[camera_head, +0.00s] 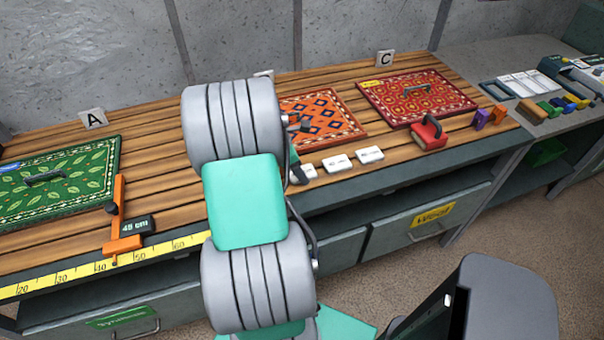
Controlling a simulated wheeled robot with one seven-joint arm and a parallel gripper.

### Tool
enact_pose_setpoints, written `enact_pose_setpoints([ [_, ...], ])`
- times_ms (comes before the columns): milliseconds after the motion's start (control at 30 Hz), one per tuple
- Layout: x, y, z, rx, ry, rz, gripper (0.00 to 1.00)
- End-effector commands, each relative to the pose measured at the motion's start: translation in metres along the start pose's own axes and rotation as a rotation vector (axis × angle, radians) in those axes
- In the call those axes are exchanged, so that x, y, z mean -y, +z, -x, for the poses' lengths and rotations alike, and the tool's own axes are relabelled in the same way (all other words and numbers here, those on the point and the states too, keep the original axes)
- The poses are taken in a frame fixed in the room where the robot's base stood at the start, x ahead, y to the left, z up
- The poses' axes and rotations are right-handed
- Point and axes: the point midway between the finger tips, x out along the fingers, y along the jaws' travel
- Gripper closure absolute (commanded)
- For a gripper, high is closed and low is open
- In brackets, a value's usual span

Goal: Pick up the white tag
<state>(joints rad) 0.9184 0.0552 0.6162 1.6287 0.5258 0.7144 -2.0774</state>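Three small white tags lie in a row along the front of the slatted wooden bench: a left one (308,171), a middle one (338,163) and a right one (369,155). Each has small dark print that I cannot read. My grey and teal arm stands in front of the bench and hides most of my gripper (296,166). A dark part of the gripper shows at the arm's right edge, beside the left tag and overlapping its left end. I cannot tell whether it touches that tag, or whether the fingers are open or shut.
A green rug (58,184), an orange patterned rug (322,117) and a red rug (416,97) lie on the bench (160,190). A red block with a dark handle (429,133) sits right of the tags. An orange gauge (121,220) stands left. A side counter (505,55) holds several small items.

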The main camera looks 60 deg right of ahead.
Motion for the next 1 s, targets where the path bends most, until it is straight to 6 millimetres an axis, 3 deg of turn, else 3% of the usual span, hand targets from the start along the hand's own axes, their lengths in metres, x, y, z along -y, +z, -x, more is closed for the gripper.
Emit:
enact_pose_setpoints([
  [533,0.000,0.000,0.000,0.000,0.000,0.000,0.89],
  [833,-0.001,0.001,0.003,0.000,0.002,-0.001,0.89],
  [1000,-0.001,0.009,0.021,0.001,0.004,-0.003,0.89],
])
